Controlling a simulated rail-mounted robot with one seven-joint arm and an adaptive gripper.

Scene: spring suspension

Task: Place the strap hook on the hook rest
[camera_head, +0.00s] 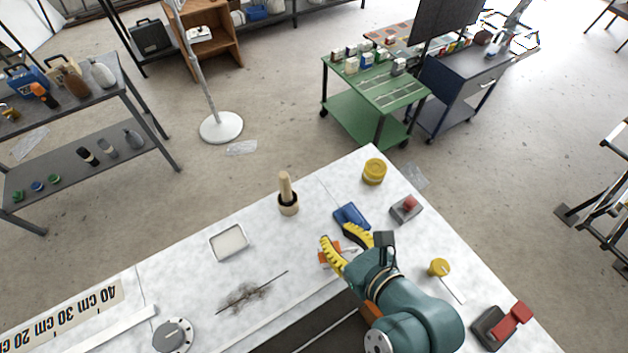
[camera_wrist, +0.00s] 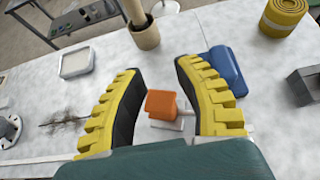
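My gripper (camera_head: 345,250) is open, its yellow ribbed fingers spread with dark inner pads. In the wrist view my gripper (camera_wrist: 168,100) has a small orange block (camera_wrist: 162,104) between its fingers, with visible gaps on both sides. The block sits at a pale metal-like piece (camera_wrist: 172,122) low on the table; this may be the strap hook, but I cannot tell for sure. The orange block (camera_head: 325,258) is partly hidden by a finger in the head view. A blue block (camera_head: 351,215) lies just beyond the right finger, also in the wrist view (camera_wrist: 224,70). I cannot tell which object is the hook rest.
A yellow roll (camera_head: 374,171), a grey box with a red part (camera_head: 406,209) and a wooden pestle-like piece in a cup (camera_head: 288,198) stand beyond. A white tray (camera_head: 229,242) is left. A yellow knob (camera_head: 439,267) and a red-handled device (camera_head: 505,325) are right.

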